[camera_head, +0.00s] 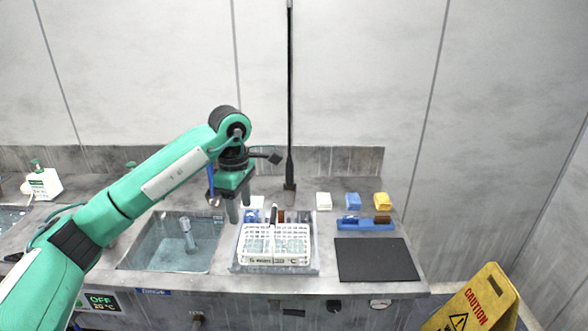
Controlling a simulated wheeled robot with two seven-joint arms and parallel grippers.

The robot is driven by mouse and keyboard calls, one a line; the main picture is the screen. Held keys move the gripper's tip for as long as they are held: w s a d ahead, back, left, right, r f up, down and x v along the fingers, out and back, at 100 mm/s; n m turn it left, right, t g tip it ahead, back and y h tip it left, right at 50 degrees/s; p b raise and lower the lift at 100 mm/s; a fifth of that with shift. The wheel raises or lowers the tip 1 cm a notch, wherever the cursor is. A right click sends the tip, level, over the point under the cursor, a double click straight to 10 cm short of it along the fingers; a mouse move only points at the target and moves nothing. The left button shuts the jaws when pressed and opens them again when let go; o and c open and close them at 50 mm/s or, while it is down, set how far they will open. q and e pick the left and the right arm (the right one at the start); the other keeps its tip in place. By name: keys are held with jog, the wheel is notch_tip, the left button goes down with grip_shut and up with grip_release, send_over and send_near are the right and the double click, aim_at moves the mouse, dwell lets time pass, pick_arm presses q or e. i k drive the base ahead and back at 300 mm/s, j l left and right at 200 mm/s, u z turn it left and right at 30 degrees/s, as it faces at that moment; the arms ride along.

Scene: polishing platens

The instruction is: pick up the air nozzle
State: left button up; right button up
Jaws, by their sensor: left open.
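A long black rod or hose hangs down the back wall and widens into a dark nozzle-like end (290,172), which I take to be the air nozzle. Its grey tip is just above or touching the counter behind the white basket; I cannot tell which. My left gripper (240,207) is open and empty, pointing down, to the left of the nozzle and apart from it. It is above the counter between the sink and the basket. My right gripper is not in view.
A white basket (275,259) with upright items in it stands in front of the nozzle. A sink (165,262) with a faucet is at left. A black mat (375,262), a blue tray (366,225) and small white, blue and yellow blocks are at right. A yellow caution sign (478,303) stands front right.

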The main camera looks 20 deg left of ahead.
aim_at(289, 164)
jog(key=i, duration=1.5)
